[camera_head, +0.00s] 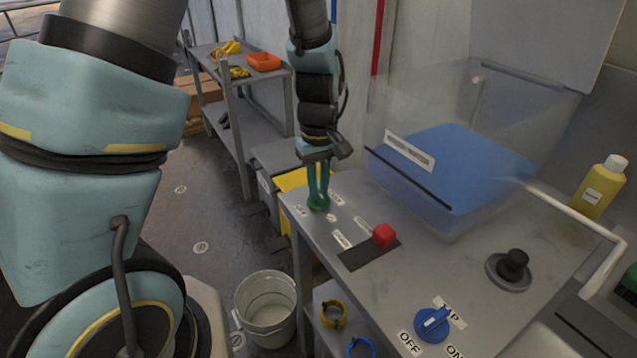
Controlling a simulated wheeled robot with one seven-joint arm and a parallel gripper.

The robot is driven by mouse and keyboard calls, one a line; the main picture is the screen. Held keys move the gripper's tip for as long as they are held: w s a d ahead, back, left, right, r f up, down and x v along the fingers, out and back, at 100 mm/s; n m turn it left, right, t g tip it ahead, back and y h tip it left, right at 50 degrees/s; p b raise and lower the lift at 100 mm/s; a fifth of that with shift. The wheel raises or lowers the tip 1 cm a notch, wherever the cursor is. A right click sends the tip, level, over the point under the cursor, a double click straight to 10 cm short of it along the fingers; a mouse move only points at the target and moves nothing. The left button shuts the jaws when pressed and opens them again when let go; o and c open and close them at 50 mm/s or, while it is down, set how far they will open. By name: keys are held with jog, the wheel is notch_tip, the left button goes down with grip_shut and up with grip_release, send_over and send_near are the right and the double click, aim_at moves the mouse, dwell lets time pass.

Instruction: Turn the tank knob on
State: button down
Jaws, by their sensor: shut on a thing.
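My gripper (318,196) points down at the left end of the grey console (368,284). Its two fingers are shut on a small dark green knob (318,206) on the console top. The fingers hide much of this knob, so its exact angle cannot be told. Several small white labels lie around it, too small to read. A blue knob (433,324) sits near the front of the console, apart from my gripper, with OFF and ON labels and a partly hidden label above it.
A red block-shaped control (384,236) stands right of my gripper. Behind it is a clear box with a blue inside (455,165). A black joystick (513,264) and a yellow bottle (602,187) are at the right. A white bucket (266,308) stands on the floor.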

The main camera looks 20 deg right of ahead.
jog(key=shift+n, duration=0.6)
jog(key=c, duration=0.8)
grip_release()
jog(key=shift+c, duration=0.2)
notch_tip(320, 180, up, 11)
jog(key=shift+b, duration=0.45)
jog(key=shift+f, duration=0.1)
